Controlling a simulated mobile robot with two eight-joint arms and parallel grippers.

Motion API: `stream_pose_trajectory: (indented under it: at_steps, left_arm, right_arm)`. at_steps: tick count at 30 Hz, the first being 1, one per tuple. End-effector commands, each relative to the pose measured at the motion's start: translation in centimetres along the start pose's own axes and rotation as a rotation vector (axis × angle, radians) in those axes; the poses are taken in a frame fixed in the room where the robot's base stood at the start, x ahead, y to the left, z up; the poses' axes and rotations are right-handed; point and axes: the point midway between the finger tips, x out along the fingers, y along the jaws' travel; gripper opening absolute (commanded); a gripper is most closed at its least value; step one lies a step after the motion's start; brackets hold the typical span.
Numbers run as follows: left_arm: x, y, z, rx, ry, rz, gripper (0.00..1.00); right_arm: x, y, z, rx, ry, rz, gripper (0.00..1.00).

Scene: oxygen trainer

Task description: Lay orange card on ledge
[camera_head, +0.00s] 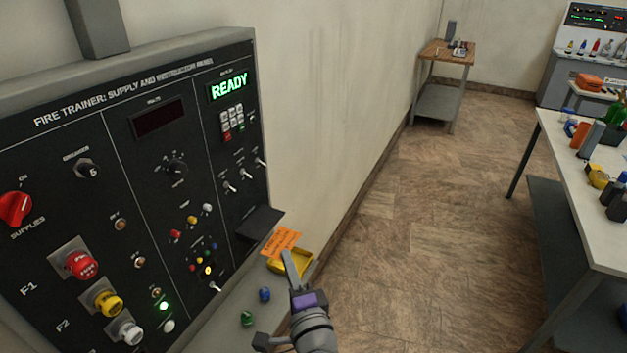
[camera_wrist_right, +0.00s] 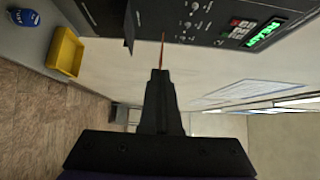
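The orange card (camera_head: 281,242), with dark print on it, is held at the tip of my right gripper (camera_head: 287,254). In the right wrist view the card (camera_wrist_right: 163,46) shows edge-on as a thin orange line between the closed fingertips (camera_wrist_right: 160,72). The card is in the air, close to a small dark ledge (camera_head: 261,222) that sticks out from the panel's lower right. This ledge also shows in the right wrist view (camera_wrist_right: 129,30), apart from the card. My left gripper is in neither view.
A grey shelf (camera_head: 238,298) runs below the black trainer panel (camera_head: 100,185). On it are a yellow tray (camera_head: 303,265), a blue object (camera_head: 265,294) and a green object (camera_head: 247,318). Panel switches stick out near the dark ledge. A cluttered table (camera_head: 570,160) stands at right.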

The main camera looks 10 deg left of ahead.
Motion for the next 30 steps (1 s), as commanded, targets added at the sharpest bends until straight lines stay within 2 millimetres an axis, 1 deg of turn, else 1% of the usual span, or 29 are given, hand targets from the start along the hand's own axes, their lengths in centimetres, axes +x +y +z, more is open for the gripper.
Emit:
stream_pose_trajectory:
  at_steps: [2,4,5,7,8,9,10,13,14,15,18,21,24,25,27,30]
  left_arm:
    - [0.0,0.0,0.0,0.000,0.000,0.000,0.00]
    - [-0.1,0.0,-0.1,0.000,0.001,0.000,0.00]
    - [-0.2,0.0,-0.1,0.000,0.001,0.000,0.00]
    - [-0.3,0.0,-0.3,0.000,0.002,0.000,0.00]
    - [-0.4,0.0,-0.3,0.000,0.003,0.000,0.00]
    - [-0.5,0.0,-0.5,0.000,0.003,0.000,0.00]
    - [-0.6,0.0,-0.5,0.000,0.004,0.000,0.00]
    - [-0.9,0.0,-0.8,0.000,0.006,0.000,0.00]
    - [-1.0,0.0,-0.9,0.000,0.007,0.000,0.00]
    - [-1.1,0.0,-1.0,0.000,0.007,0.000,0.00]
    - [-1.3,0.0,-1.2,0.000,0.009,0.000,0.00]
    - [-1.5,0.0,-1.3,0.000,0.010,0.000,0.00]
    - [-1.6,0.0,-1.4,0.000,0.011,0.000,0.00]
    - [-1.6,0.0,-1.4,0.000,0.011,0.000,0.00]
    - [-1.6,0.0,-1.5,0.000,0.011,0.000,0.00]
    - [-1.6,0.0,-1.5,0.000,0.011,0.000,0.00]
  right_arm:
    - [0.2,0.1,-0.4,0.000,0.009,-0.001,0.00]
    - [0.6,0.5,-1.4,-0.001,0.036,-0.002,0.00]
    - [0.8,0.7,-2.1,0.000,0.054,-0.004,0.00]
    - [1.4,1.6,-4.5,0.000,0.113,-0.007,0.00]
    - [1.8,2.0,-5.8,0.001,0.145,-0.009,0.00]
    - [2.1,2.7,-7.8,0.000,0.192,-0.011,0.00]
    - [2.3,3.3,-9.3,0.000,0.229,-0.012,0.00]
    - [2.4,5.3,-14.7,0.000,0.360,-0.015,0.00]
    - [2.3,6.0,-16.3,0.000,0.397,-0.015,0.00]
    - [2.0,6.8,-18.3,-0.001,0.447,-0.015,0.00]
    - [1.1,8.7,-22.8,-0.002,0.556,-0.012,0.00]
    - [-0.1,10.2,-26.2,-0.001,0.641,-0.007,0.00]
    - [-1.0,11.3,-28.4,-0.001,0.699,-0.003,0.00]
    - [-1.2,11.5,-28.9,-0.001,0.710,-0.003,0.00]
    - [-1.6,11.9,-29.6,0.000,0.729,-0.001,0.00]
    - [-1.8,12.1,-29.9,0.000,0.739,0.000,0.00]
